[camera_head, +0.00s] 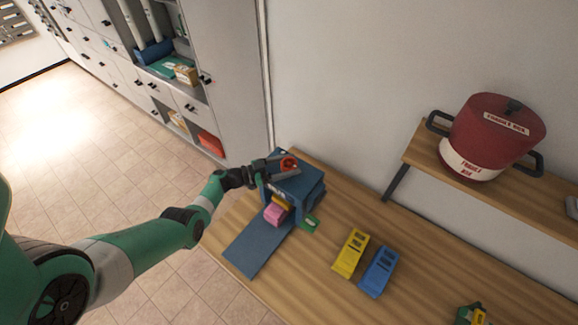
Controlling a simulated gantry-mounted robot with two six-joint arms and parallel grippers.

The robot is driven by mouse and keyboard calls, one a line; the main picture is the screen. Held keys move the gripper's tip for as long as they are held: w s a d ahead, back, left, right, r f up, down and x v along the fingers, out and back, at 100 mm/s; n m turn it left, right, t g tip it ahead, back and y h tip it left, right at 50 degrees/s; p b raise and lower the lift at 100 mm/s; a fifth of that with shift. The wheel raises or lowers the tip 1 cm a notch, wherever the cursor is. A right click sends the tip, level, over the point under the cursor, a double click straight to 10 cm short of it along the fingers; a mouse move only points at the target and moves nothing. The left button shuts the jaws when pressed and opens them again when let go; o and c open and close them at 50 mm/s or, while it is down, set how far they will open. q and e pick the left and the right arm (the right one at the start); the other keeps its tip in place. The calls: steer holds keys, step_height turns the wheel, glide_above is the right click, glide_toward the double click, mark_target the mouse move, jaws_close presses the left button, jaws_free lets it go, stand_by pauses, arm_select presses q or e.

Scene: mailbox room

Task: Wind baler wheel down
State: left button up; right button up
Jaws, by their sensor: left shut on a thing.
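The blue baler (309,192) stands at the far left end of the wooden table. Its red wheel (288,163) sits on top. My left gripper (284,165) reaches in from the left and is shut on the wheel, with its fingers around the red part. A pink block (274,213) and a yellow piece lie at the baler's front opening, above a flat blue ramp (248,245). How far the wheel is wound cannot be seen. My right gripper is not in view.
A yellow holder (350,253) and a blue holder (379,271) lie on the wooden table (320,290) right of the baler. A green piece (308,224) lies beside the baler. A red pot (492,135) stands on a raised shelf at right. Grey cabinets (225,60) stand behind.

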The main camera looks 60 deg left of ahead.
arm_select(q)
steer(key=o, duration=1.3)
steer(key=shift+o, duration=0.2)
steer(key=shift+s, duration=0.1)
steer(key=shift+s+a, duration=0.1)
steer(key=shift+s, duration=0.3)
steer(key=s+a+p, duration=0.1)
steer(key=s, duration=0.9)
steer(key=shift+s+a+p, duration=0.2)
steer(key=shift+s+p, duration=0.05)
steer(key=shift+p, duration=0.15)
